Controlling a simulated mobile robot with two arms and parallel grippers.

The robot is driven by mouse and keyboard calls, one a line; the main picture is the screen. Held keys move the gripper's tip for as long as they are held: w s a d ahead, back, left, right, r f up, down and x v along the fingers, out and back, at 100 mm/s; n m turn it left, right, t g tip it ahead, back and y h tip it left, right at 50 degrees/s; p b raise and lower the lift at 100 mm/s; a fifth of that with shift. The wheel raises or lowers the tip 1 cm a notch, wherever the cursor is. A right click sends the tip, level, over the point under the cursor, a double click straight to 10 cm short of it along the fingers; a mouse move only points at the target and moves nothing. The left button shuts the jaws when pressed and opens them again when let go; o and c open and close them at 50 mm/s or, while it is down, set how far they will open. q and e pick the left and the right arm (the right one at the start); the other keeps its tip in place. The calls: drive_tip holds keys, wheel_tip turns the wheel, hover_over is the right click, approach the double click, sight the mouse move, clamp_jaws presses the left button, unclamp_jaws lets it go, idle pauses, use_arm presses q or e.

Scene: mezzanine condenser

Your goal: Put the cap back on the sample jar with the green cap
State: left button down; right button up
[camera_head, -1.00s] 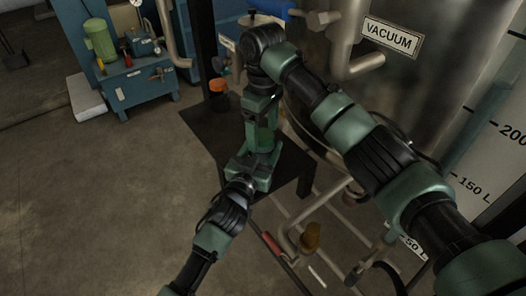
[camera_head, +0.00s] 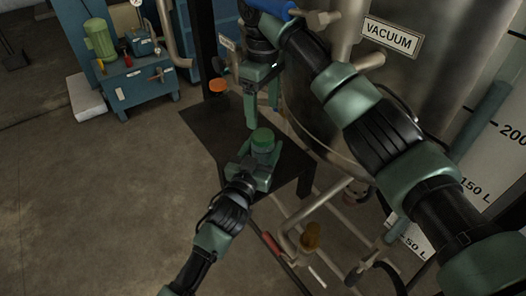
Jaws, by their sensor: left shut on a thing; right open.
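The green cap (camera_head: 263,138) shows above the jaws of my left gripper (camera_head: 262,160), over the dark table (camera_head: 208,126). It looks seated on the sample jar, but the jar body is hidden by the gripper, so I cannot tell how tightly it fits. My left gripper is shut on the jar. My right gripper (camera_head: 262,104) is open and empty, pointing down just above and behind the cap, apart from it.
The steel vessel (camera_head: 400,90) with the VACUUM sign (camera_head: 389,35) is close on the right. Pipes and an amber fitting (camera_head: 311,236) lie below. The table's left part is clear.

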sight(258, 156)
use_arm(q)
drive_tip(key=shift+c, duration=1.5)
unclamp_jaws()
drive_tip(key=v, duration=0.7)
drive_tip(key=shift+s+a+b, duration=0.2)
drive_tip(key=shift+s+b, duration=0.15)
